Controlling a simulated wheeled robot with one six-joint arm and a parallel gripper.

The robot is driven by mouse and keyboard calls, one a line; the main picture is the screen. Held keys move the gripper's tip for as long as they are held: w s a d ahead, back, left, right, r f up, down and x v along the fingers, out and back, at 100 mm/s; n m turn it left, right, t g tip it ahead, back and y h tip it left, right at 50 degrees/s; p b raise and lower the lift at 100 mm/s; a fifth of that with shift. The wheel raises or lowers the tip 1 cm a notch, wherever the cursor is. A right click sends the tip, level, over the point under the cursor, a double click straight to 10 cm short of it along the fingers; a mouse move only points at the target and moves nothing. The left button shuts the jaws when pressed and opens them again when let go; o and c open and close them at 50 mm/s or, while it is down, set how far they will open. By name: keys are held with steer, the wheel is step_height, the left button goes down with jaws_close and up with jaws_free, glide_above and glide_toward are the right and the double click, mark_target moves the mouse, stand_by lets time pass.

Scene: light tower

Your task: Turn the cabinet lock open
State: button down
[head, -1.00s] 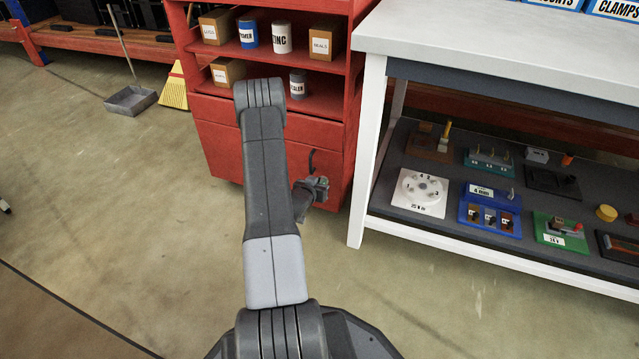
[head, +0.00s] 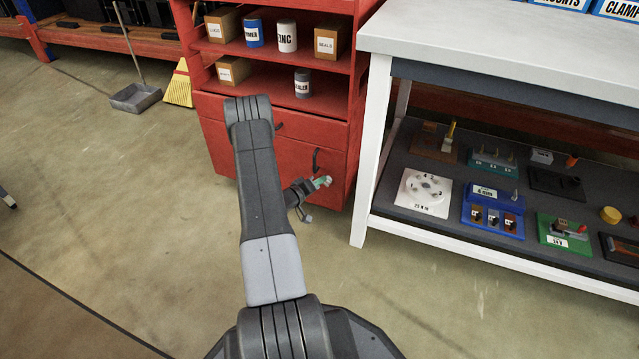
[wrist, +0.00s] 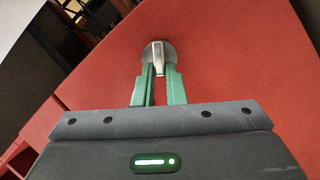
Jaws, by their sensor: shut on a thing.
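The red cabinet (head: 285,155) stands ahead, with closed lower doors. In the wrist view, its round metal lock (wrist: 148,53) sits on the red door face, with a pale upright tab (wrist: 158,58) on it. My gripper (wrist: 159,78) has its green fingers close together at this tab, shut on it; the fingers hide the tab's lower end. In the head view, my gripper (head: 324,183) is at the cabinet's lower right door, and the lock is hidden or too small to make out there.
A black door handle (head: 316,160) is just above my gripper. Boxes and cans stand on the cabinet shelves. A white workbench (head: 361,150) is close on the right, with several devices on its lower shelf. A dustpan (head: 136,97) and broom stand left; open floor lies in front.

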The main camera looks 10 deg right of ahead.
steer(key=shift+w+a+f+n+t+h, duration=0.1)
steer(key=shift+f+n+h, duration=0.25)
steer(key=shift+n, duration=0.6)
steer(key=shift+s+a+f+n+t+h, duration=0.1)
steer(key=shift+n+h, duration=0.5)
steer(key=shift+n, duration=0.4)
steer(key=shift+w+f+n+t+h, duration=0.1)
steer(key=shift+f+n+h, duration=0.25)
steer(key=shift+n, duration=0.6)
steer(key=shift+r, duration=0.1)
steer(key=c, duration=1.5)
jaws_free()
steer(key=p+v, duration=0.3)
steer(key=v, duration=1.1)
steer(key=shift+f+p, duration=0.2)
steer(key=shift+p, duration=0.1)
